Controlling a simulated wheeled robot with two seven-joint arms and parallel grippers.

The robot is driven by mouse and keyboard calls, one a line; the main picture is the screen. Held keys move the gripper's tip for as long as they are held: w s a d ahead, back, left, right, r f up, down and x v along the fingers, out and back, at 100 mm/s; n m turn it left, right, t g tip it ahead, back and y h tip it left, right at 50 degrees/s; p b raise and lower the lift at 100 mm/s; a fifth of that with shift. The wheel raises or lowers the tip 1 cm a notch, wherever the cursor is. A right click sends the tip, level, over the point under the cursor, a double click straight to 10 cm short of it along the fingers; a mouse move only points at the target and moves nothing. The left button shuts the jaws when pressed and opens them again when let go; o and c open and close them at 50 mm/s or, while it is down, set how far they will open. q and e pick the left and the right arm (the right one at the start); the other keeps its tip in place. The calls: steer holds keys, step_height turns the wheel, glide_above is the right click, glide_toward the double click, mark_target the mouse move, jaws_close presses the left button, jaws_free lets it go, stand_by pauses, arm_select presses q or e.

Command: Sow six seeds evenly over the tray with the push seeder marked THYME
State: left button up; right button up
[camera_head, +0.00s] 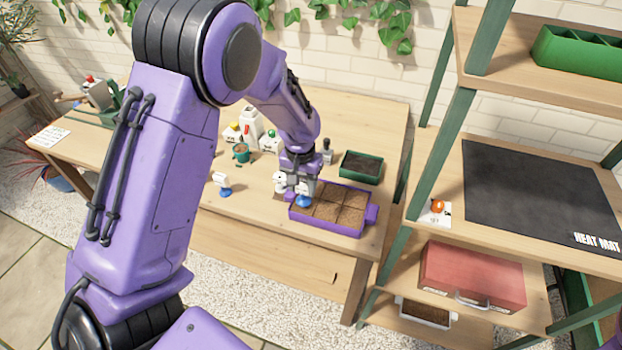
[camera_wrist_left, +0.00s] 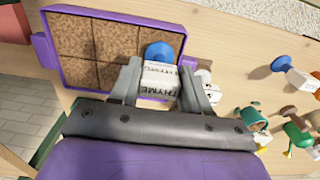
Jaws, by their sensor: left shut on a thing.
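The purple tray (camera_head: 372,212) lies near the front right of the table, with brown soil in a grid of cells; its rim also shows in the left wrist view (camera_wrist_left: 42,48). My left gripper (camera_head: 297,183) is shut on a white push seeder (camera_wrist_left: 160,76) whose label reads THYME. The gripper's fingers (camera_wrist_left: 163,88) stand on either side of the seeder. The seeder's blue end (camera_head: 303,201) is over the tray's left end in the head view. I cannot tell whether it touches the soil. No seeds can be made out. My right gripper is not in view.
Another white and blue seeder (camera_head: 222,183) stands left of the tray. A green soil tray (camera_head: 361,167) lies behind it. A green pot (camera_head: 241,153) and white bottle (camera_head: 251,124) stand farther back. A shelf with a heat mat (camera_head: 530,190) is at the right.

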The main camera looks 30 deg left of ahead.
arm_select(q)
steer(key=shift+s+r, duration=0.45)
steer(key=shift+s, duration=0.3)
steer(key=w, duration=0.1)
steer(key=w+f, duration=0.1)
steer(key=shift+w+f, duration=0.3)
steer(key=shift+w, duration=0.1)
steer(key=shift+s+r, duration=0.2)
steer(key=shift+s, duration=0.4)
steer(key=shift+w+f, duration=0.35)
steer(key=shift+f, duration=0.05)
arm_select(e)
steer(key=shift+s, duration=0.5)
arm_select(q)
steer(key=shift+s, duration=0.2)
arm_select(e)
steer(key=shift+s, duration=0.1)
arm_select(q)
steer(key=shift+f, duration=0.2)
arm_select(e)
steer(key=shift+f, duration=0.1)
